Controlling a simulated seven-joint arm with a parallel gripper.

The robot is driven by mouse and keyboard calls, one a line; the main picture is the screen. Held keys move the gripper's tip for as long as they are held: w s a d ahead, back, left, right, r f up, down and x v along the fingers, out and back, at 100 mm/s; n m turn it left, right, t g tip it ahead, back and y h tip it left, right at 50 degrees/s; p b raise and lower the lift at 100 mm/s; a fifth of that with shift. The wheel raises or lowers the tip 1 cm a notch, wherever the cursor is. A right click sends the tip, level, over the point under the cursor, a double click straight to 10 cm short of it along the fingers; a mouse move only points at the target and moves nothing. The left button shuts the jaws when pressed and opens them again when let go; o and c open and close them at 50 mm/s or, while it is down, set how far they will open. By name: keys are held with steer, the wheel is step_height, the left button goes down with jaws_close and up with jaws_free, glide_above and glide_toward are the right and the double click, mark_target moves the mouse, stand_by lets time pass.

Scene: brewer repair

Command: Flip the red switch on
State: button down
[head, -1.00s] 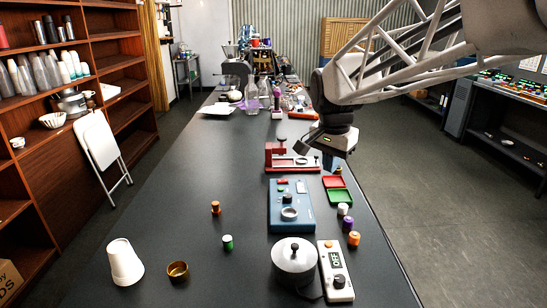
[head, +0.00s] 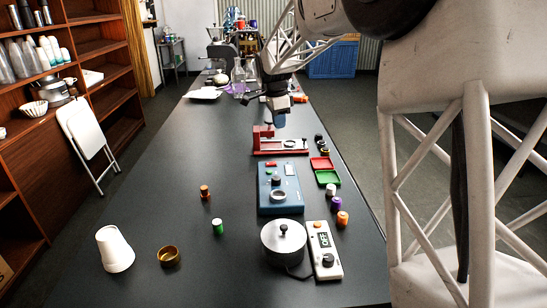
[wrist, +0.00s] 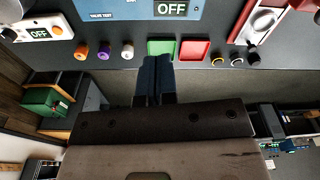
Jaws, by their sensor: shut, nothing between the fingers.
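A blue tester box (head: 293,201) stands on the dark table in the head view. A small red switch (head: 271,164) is at its far left corner; its position is too small to tell. My gripper (head: 279,121) is shut and empty, above the red press-like stand (head: 282,152), beyond the box and apart from the switch. Its blue fingers (wrist: 155,72) are together in the wrist view.
Red (head: 321,163) and green (head: 328,177) trays lie right of the box, with white, purple and orange (head: 342,218) capped pieces. A pot (head: 283,243) and a white controller (head: 324,250) reading OFF are nearer.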

steer(key=m, duration=0.2)
glide_above(275, 162)
steer(key=a, duration=0.2)
step_height(275, 162, down, 4)
steer(key=shift+s+r, duration=0.1)
steer(key=shift+r, duration=0.05)
steer(key=shift+d+f, duration=0.25)
steer(key=shift+f, duration=2.1)
steer(key=shift+d+f, duration=0.3)
steer(key=shift+f, duration=2)
steer(key=shift+d+f, duration=0.25)
steer(key=shift+f, duration=2.1)
steer(key=shift+d, duration=0.1)
